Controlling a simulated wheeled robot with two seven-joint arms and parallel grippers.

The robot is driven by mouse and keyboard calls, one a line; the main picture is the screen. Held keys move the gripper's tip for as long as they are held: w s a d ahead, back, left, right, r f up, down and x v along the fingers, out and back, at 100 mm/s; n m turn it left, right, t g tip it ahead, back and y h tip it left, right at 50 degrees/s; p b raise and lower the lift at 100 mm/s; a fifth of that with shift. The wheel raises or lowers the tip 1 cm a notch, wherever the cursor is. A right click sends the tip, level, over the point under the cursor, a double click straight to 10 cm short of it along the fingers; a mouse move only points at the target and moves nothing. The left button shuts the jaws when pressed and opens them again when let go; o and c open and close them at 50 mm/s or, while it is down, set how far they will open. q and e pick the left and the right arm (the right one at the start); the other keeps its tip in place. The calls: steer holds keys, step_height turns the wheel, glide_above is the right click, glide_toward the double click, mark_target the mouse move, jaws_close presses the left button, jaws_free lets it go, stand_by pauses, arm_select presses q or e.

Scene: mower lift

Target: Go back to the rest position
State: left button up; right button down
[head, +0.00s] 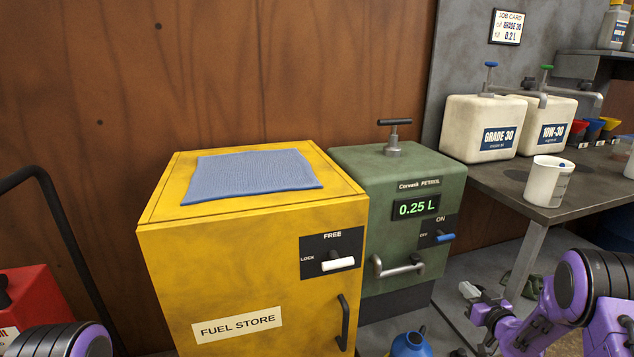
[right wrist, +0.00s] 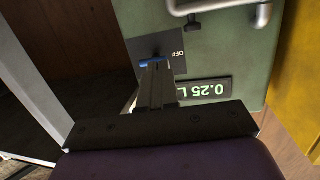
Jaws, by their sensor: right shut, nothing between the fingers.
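My right gripper (head: 470,291) is at the lower right of the head view, in front of the green petrol dispenser (head: 385,170) and to its right. In the right wrist view its fingers (right wrist: 156,76) are shut with nothing between them. There the fingertips overlap the blue ON/OFF lever (right wrist: 152,64); in the head view the gripper is clear of that lever (head: 445,237). The dispenser display (head: 416,207) reads 0.25 L. Of my left arm only a purple and black joint shows at the bottom left; its gripper is out of view.
A yellow fuel store (head: 235,265) with a blue cloth (head: 250,175) on top stands left of the dispenser. A bench (head: 500,190) at the right holds oil containers and a white jug (head: 547,182). A blue can (head: 409,345) shows at the bottom.

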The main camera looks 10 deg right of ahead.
steer(key=s+a+f+m+g+h+p, duration=0.25)
steer(key=s+a+f, duration=0.25)
steer(key=s, duration=0.3)
steer(key=s+a+f+m+g+h+p, duration=0.1)
steer(key=s+a+f+m+g+p, duration=0.1)
steer(key=s+a+f+m+g, duration=0.45)
steer(key=s+a+r+n+g+p, duration=0.1)
steer(key=s+a+g+p, duration=0.1)
steer(key=s, duration=1)
steer(key=s+a+r+n+g+p, duration=0.1)
steer(key=s+a+p, duration=0.3)
steer(key=s, duration=0.9)
steer(key=shift+s+a+r+n+g, duration=0.2)
steer(key=shift+a+n+g, duration=0.25)
steer(key=shift+a, duration=0.4)
